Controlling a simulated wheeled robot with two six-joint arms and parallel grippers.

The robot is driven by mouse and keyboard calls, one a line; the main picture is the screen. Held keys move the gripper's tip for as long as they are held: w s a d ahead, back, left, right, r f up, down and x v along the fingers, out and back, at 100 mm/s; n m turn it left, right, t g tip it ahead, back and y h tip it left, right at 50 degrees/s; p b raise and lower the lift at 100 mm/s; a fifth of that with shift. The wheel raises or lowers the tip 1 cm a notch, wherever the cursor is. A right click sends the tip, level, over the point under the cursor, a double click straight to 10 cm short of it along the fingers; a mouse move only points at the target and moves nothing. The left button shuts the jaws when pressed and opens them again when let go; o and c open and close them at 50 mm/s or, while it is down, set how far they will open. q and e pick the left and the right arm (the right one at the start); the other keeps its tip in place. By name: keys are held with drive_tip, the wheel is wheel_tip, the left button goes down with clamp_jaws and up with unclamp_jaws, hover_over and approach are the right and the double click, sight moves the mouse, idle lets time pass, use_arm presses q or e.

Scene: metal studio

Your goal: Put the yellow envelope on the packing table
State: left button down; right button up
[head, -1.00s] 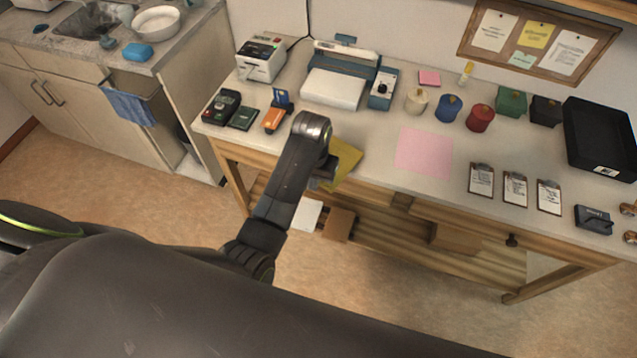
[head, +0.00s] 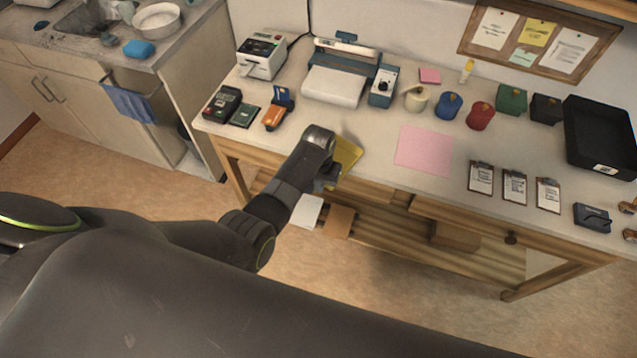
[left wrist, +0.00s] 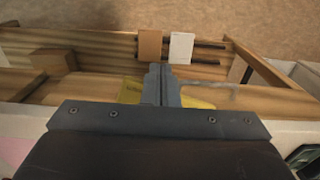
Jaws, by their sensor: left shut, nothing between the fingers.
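The yellow envelope (head: 347,154) lies at the front edge of the packing table (head: 380,176), left of the pink sheet. My left wrist and gripper hide part of it in the head view. My left gripper (head: 327,181) is at the table's front edge, just beside the envelope. In the left wrist view its fingers (left wrist: 161,72) are shut with nothing between them, and the yellow envelope (left wrist: 196,102) shows on both sides of them. I cannot tell whether the fingers touch it. My right gripper is not in view.
A pink sheet (head: 424,150), clipboards (head: 480,178), colored pots (head: 447,107), a black tray (head: 598,140) and an orange item (head: 273,117) are on the table. White (head: 307,211) and brown (head: 339,221) flat items are below it. The tabletop around the pink sheet is mostly clear.

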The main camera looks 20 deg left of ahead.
use_arm(q)
drive_tip(key=shift+w, duration=0.15)
drive_tip(key=w+b, duration=0.1)
drive_tip(key=w, duration=0.1)
drive_tip(key=w+b, duration=0.4)
drive_tip(key=shift+d+f, duration=0.1)
drive_tip(key=shift+f, duration=0.2)
drive_tip(key=shift+w+r+b, duration=0.3)
drive_tip(key=shift+w+b, duration=0.05)
drive_tip(key=shift+w, duration=0.25)
drive_tip(key=shift+s, duration=0.1)
